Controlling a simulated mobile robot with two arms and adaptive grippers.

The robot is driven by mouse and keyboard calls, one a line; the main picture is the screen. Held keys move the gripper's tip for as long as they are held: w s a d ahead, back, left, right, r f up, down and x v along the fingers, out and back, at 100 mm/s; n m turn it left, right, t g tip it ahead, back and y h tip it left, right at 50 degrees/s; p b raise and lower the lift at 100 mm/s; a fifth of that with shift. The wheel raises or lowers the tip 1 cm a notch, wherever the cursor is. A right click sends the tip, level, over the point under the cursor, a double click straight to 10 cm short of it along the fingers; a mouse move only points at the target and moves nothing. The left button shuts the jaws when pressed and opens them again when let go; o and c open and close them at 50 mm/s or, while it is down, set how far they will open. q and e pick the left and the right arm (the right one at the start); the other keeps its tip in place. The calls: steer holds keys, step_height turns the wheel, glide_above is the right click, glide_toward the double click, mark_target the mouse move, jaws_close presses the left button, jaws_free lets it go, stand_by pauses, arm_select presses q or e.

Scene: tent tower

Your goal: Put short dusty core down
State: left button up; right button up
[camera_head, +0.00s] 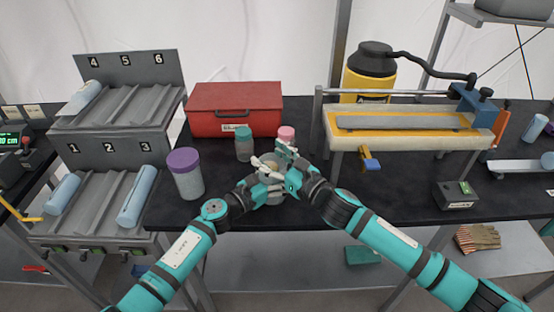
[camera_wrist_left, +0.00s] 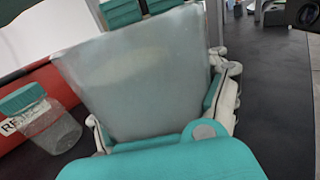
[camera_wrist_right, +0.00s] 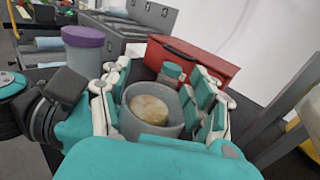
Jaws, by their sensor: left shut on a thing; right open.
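An open grey cup (camera_wrist_right: 152,120) has a round tan piece (camera_wrist_right: 149,109) inside; I cannot tell whether this piece is the short dusty core. My left gripper (camera_head: 264,178) is shut on the cup, which fills much of the left wrist view (camera_wrist_left: 140,80). My right gripper (camera_head: 284,160) is open, with its fingers on both sides of the cup's rim in the right wrist view. Both arms partly hide the cup in the head view. I cannot tell whether it touches the table.
The black table (camera_head: 400,190) holds a purple-lidded jar (camera_head: 187,176), a teal-lidded jar (camera_head: 244,149), a pink-lidded jar (camera_head: 287,132) and a red box (camera_head: 232,106). A numbered rack (camera_head: 100,202) with pale blue cylinders stands left.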

arm_select(q)
steer(key=shift+r, duration=0.2)
arm_select(e)
steer(key=shift+w+d+f, duration=0.15)
steer(key=shift+d+f, duration=0.2)
arm_select(q)
steer(key=shift+w+f, duration=0.1)
steer(key=shift+f, duration=0.05)
arm_select(e)
steer(key=r+v, duration=0.1)
steer(key=v, duration=1)
steer(key=shift+s, duration=0.4)
steer(key=shift+d+r, duration=0.1)
steer(key=shift+d, duration=0.05)
arm_select(q)
steer(key=o, duration=1.5)
steer(key=shift+f, duration=0.1)
